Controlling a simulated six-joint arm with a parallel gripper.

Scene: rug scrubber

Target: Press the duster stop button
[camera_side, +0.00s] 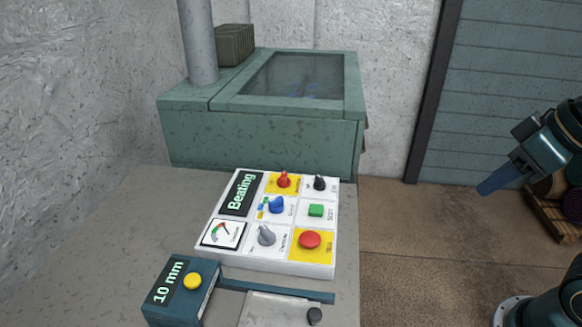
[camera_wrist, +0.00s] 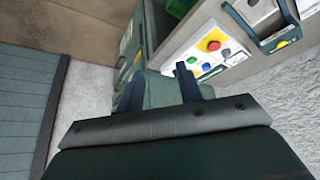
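A white control panel (camera_side: 285,262) lies on the grey bench in the side view. The red button also shows in the wrist view (camera_wrist: 213,45), above and beyond my fingertips. My gripper (camera_side: 487,187) is well to the right of the panel, above the floor, touching nothing. In the wrist view its two dark blue fingers (camera_wrist: 161,78) stand apart with nothing between them.
The panel also has a red knob (camera_side: 283,180), a black knob (camera_side: 319,183), a blue knob (camera_side: 277,205), a grey knob (camera_side: 266,235), a gauge (camera_side: 222,234) and a "Beating" display (camera_side: 241,192). A "10 mm" box (camera_side: 170,285) with a yellow button is in front. A green machine (camera_side: 260,140) stands behind.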

